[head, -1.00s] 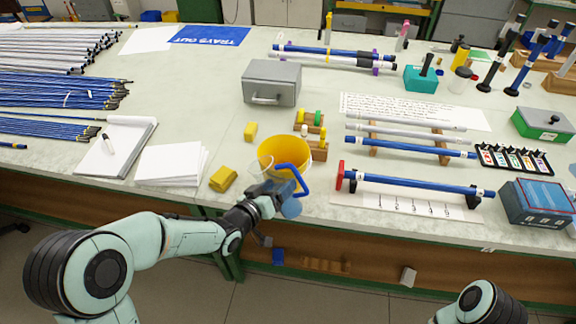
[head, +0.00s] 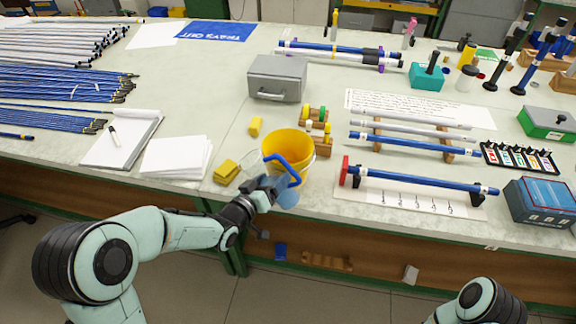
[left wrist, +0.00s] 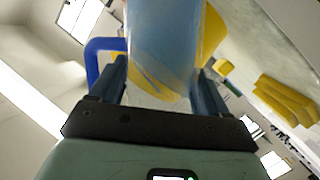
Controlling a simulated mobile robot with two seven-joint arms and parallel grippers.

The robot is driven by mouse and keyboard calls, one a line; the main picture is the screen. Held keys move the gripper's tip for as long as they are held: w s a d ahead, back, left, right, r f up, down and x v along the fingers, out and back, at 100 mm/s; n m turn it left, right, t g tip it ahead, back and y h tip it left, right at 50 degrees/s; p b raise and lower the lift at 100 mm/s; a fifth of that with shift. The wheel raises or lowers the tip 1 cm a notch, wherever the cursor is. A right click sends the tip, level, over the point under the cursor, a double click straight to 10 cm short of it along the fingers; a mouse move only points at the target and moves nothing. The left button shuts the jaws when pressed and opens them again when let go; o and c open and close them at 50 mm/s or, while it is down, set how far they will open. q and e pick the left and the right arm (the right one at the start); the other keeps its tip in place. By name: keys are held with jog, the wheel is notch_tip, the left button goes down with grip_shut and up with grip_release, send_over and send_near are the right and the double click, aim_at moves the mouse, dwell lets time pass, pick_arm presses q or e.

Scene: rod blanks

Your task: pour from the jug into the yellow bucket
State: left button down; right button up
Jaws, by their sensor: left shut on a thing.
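The yellow bucket (head: 293,145) stands near the front edge of the table. My left gripper (head: 270,188) is shut on the jug, in front of the bucket and at its left side. The jug (head: 254,161) is clear with a blue handle (head: 285,166) and looks tilted, its clear part up and left, a bluish part below right. In the left wrist view the jug's bluish body (left wrist: 162,40) fills the space between the fingers (left wrist: 160,85), with yellow of the bucket (left wrist: 212,35) behind. I cannot tell whether liquid leaves the jug. My right gripper is out of view.
Yellow sponges (head: 227,171) and white paper (head: 176,158) lie left of the bucket. A wooden block with coloured pegs (head: 316,125) stands behind it. A rod stand with a blue rod (head: 420,183) is to the right, and a grey box (head: 277,78) stands behind.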

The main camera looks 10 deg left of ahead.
aim_at(303, 166)
pick_arm(q)
jog(key=shift+s+a+f+g, duration=0.1)
jog(key=shift+a+f+g, duration=0.05)
jog(key=shift+f, duration=0.4)
jog(key=shift+s+a+f+g, duration=0.1)
jog(key=shift+a+f+g, duration=0.05)
jog(key=shift+f, duration=0.4)
jog(key=shift+w+d+r, duration=0.25)
jog(key=shift+w+d, duration=0.15)
jog(key=shift+d, duration=0.25)
jog(key=shift+w+d+r, duration=0.25)
jog(key=shift+w+d, duration=0.1)
jog(key=shift+d, duration=0.35)
jog(key=shift+w+d+r, duration=0.25)
jog(key=shift+w+d, duration=0.15)
jog(key=shift+d, duration=0.25)
jog(key=shift+w+d+r, duration=0.45)
jog(key=shift+d+r, duration=0.05)
jog(key=shift+d, duration=0.2)
jog(key=shift+w+d+r, duration=0.4)
jog(key=shift+d+r, duration=0.05)
jog(key=shift+d, duration=0.25)
jog(key=w+d+r+p, duration=0.3)
jog(key=w+d+r, duration=0.1)
jog(key=d, duration=0.4)
jog(key=shift+n, duration=0.3)
jog(key=shift+d+r, duration=0.15)
jog(key=shift+d, duration=0.2)
jog(key=shift+s+d+n, duration=0.25)
jog(key=shift+d+n, duration=0.05)
